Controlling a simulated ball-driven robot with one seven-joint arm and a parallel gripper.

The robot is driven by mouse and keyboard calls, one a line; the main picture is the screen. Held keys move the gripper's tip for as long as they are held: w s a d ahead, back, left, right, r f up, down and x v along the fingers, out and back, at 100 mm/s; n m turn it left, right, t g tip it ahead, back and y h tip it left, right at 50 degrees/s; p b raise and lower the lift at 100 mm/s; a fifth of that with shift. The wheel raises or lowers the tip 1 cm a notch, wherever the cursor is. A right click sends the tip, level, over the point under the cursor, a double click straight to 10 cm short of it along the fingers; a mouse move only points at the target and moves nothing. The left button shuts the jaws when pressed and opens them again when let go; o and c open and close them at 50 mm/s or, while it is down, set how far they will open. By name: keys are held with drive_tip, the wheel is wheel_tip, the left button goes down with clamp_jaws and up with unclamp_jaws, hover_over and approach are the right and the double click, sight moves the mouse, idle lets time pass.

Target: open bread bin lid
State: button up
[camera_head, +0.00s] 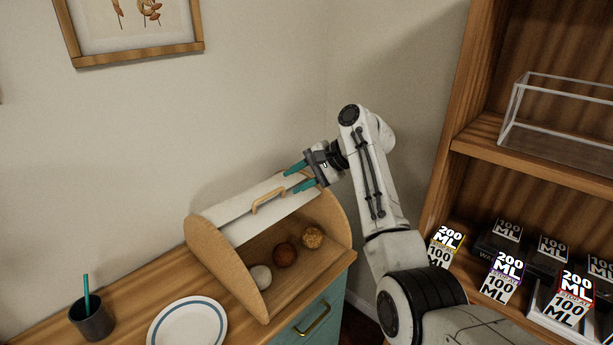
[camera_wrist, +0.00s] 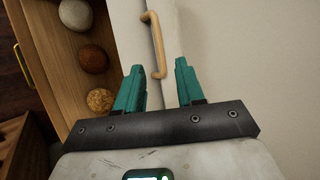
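The bread bin (camera_head: 230,245) stands on the wooden counter, with curved wooden sides and a white lid (camera_head: 238,228). The lid is raised, and the front of the bin is open. A wooden handle (camera_head: 268,201) is on the lid; it also shows in the wrist view (camera_wrist: 154,45). My gripper (camera_head: 298,177) is at the right end of the lid, with its teal fingers apart. In the wrist view my gripper (camera_wrist: 161,75) has the near end of the handle between or just ahead of its fingertips. Whether it touches the handle or lid cannot be told.
Several round items, such as a brown one (camera_head: 285,254), lie inside the bin. A plate (camera_head: 187,325) and a dark cup (camera_head: 92,319) are on the counter at left. A wooden shelf (camera_head: 470,135) with small boxes and a clear case (camera_head: 560,120) stands at right.

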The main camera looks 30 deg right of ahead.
drive_tip(key=shift+v, duration=1.45)
drive_tip(key=s+a+f+n+g+h, duration=0.1)
drive_tip(key=s+f+n+h, duration=0.1)
drive_tip(key=s+f, duration=0.95)
drive_tip(key=s+a+f+n+g+h, duration=0.1)
drive_tip(key=s+f+n+g+h, duration=0.15)
drive_tip(key=s+f, duration=0.9)
drive_tip(key=s+f+n+g+h, duration=0.1)
drive_tip(key=s+f+n+h, duration=0.1)
drive_tip(key=s, duration=1.2)
drive_tip(key=s+f+n+g+h, duration=0.1)
drive_tip(key=s+f+n, duration=0.3)
drive_tip(key=s, duration=1)
drive_tip(key=shift+d+f+h, duration=0.2)
drive_tip(key=shift+f+h, duration=0.15)
drive_tip(key=shift+f, duration=0.2)
